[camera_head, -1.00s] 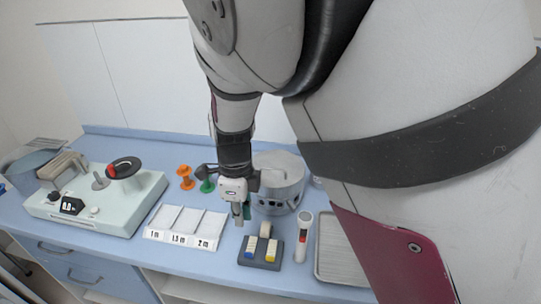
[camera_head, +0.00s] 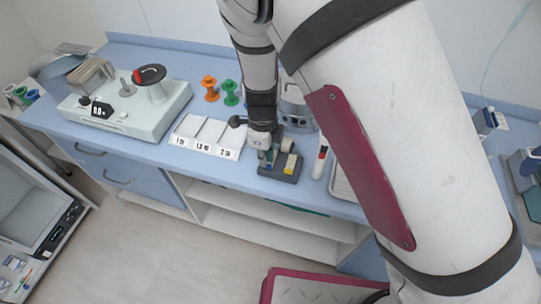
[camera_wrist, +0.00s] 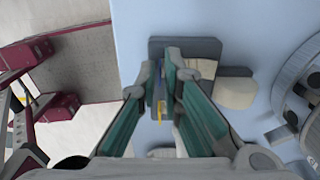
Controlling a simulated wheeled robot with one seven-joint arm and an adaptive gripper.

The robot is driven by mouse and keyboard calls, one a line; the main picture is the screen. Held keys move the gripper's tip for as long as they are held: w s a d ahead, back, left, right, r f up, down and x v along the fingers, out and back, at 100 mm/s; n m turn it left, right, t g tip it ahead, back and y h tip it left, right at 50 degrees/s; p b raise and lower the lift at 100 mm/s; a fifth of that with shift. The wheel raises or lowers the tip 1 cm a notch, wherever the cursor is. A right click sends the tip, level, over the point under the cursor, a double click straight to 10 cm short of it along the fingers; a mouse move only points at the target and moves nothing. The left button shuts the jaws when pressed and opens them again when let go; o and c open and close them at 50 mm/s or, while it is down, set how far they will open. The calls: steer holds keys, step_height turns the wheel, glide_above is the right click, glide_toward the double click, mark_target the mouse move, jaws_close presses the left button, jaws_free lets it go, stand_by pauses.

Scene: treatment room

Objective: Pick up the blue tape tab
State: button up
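A small dark holder (camera_head: 278,173) stands near the front edge of the blue counter; it also shows in the wrist view (camera_wrist: 200,46). My gripper (camera_head: 266,158) points down over the holder's left side, where it covers most of the blue tape tab. In the wrist view my two teal fingers (camera_wrist: 161,68) converge with a narrow gap, and a thin bluish strip (camera_wrist: 158,92), likely the blue tab, shows between them. I cannot tell whether they touch it. A cream roll (camera_wrist: 235,92) lies behind the holder.
A white-and-red tube (camera_head: 320,160) stands close right of the holder. A labelled white tray (camera_head: 207,135) is at left, with orange (camera_head: 210,88) and green (camera_head: 230,92) spools behind. A grey round device (camera_head: 295,105) is behind my gripper. A pale green machine (camera_head: 130,112) is farther left.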

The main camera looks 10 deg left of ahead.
step_height(320, 180, down, 2)
steer(key=shift+f, duration=0.1)
jaws_close()
